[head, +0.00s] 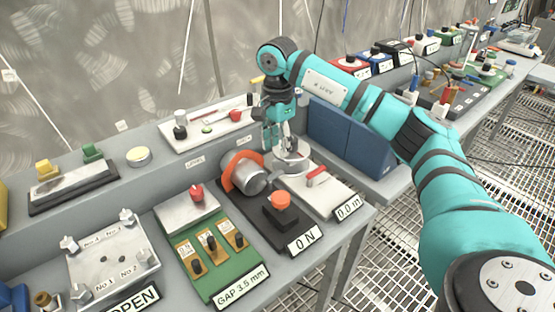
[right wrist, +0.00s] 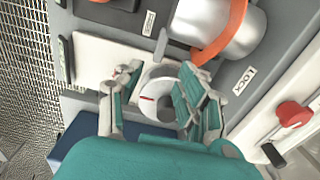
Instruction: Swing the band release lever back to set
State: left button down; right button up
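My right gripper (head: 283,143) reaches down over a grey-white round piece (head: 291,160) at the back of a pale plate (head: 300,188). In the right wrist view its two fingers (right wrist: 160,85) stand apart on either side of this round piece (right wrist: 154,110), which has a small red mark. A short grey bar (right wrist: 161,46) lies between the round piece and a metal cylinder. An orange band (head: 240,165) goes around the cylinder (head: 249,180). I cannot tell for certain which part is the band release lever. Contact with the fingers is unclear. My left gripper is not in view.
A red-handled part (head: 317,176) sits on the pale plate. An orange button (head: 281,199) stands in front of the cylinder by a "0 N" label (head: 305,239). A blue block (head: 345,140) stands close right of the gripper. A green switch panel (head: 225,265) is at front left.

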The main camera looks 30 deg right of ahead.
notch_tip(320, 180, up, 4)
jog(key=shift+r, duration=0.1)
jog(key=shift+r, duration=0.1)
dwell(0.5)
